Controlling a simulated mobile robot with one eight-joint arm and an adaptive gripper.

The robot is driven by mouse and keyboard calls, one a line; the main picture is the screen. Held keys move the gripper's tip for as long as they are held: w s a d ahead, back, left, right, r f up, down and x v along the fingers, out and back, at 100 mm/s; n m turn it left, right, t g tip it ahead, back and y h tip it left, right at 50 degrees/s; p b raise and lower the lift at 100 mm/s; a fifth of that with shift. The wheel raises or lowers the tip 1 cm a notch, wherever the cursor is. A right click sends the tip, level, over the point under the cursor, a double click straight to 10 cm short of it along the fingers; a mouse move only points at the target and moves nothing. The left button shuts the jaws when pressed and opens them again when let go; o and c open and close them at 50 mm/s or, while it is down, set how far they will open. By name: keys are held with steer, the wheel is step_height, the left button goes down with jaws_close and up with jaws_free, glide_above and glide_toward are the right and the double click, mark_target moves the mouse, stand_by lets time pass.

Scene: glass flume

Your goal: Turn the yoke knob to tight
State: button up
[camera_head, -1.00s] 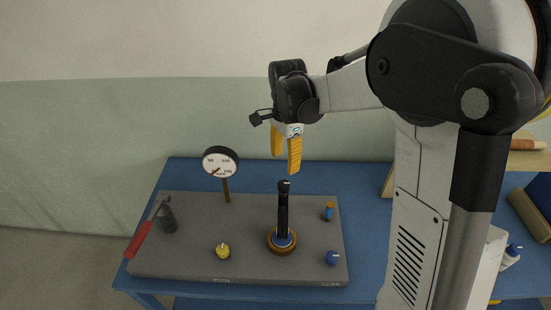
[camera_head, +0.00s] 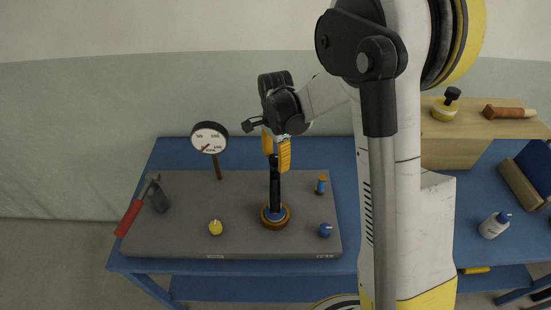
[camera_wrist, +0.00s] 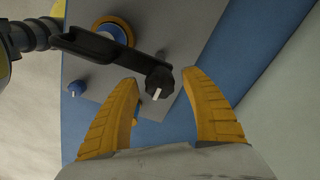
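The yoke is a dark upright arm (camera_head: 274,190) rising from a brown ring with a blue centre (camera_head: 264,217) on the grey plate. In the wrist view the yoke arm (camera_wrist: 92,46) ends in a black knob with a white mark (camera_wrist: 157,82), which I take for the yoke knob. My gripper (camera_head: 276,163) has yellow fingers pointing down at the yoke's top. In the wrist view my gripper (camera_wrist: 161,77) is open, with the knob appearing between the fingertips and gaps on both sides. In the head view the fingers hide the knob.
The grey plate (camera_head: 180,240) on the blue table also carries a round gauge (camera_head: 209,137), a red-handled lever (camera_head: 130,216), a yellow knob (camera_head: 215,227), a blue knob (camera_head: 325,230) and a small orange-and-blue piece (camera_head: 321,185). A white bottle (camera_head: 494,226) stands at right.

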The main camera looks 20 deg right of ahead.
steer(key=c, duration=1.1)
